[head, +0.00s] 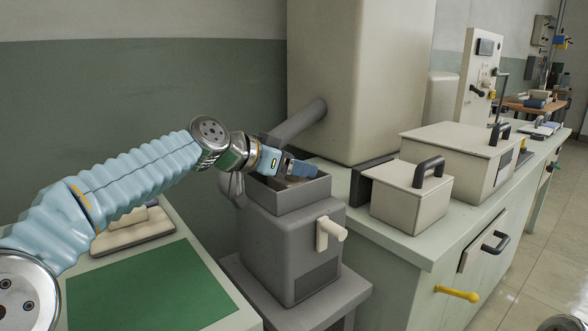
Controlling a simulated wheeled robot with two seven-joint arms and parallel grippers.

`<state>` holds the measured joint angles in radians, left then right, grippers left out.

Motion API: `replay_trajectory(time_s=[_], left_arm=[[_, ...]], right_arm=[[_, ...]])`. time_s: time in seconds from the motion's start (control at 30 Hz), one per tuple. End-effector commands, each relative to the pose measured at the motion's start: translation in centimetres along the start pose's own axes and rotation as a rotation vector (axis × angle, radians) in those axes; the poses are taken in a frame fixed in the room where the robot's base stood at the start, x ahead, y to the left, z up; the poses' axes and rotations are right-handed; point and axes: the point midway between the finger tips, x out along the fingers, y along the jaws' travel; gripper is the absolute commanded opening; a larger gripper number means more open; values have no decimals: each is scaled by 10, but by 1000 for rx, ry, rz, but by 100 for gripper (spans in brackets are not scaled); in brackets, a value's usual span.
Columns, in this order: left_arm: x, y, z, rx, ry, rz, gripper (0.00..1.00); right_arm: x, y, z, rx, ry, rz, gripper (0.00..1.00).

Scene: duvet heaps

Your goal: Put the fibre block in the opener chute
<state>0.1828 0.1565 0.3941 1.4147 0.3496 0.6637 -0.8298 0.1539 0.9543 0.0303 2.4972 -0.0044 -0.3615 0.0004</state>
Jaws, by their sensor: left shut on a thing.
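The opener is a grey box-shaped machine (293,240) with an open square chute (305,195) on top. My left gripper (297,169), with blue fingers, reaches in from the left over the chute mouth. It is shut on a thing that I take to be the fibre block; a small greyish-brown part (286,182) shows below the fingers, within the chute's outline. The fingers and the chute wall hide most of it, and I cannot tell whether it touches the chute. My right gripper is out of view.
A green mat (150,290) lies on the left table. A pale lever (329,233) sticks out from the opener's front. Right of it, a counter holds a tall cream machine (355,80) and two lidded boxes with black handles, the nearer one (410,200) close by.

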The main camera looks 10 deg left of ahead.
Motion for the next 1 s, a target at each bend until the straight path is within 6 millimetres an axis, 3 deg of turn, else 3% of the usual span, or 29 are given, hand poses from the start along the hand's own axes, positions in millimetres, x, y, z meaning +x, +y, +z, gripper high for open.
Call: replay_trajectory(time_s=[0.4, 0.43, 0.5, 0.87, 1.0], left_arm=[[3, 0, 8, 0, 2, -1, 38], [3, 0, 8, 0, 2, -1, 69], [3, 0, 7, 0, 2, -1, 78], [0, 0, 3, 0, 2, -1, 78], [-23, 0, 6, 2, 4, -6, 78]], right_arm=[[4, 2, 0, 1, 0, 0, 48], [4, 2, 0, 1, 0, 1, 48], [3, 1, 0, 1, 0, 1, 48], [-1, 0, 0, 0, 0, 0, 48], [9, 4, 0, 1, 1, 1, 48]])
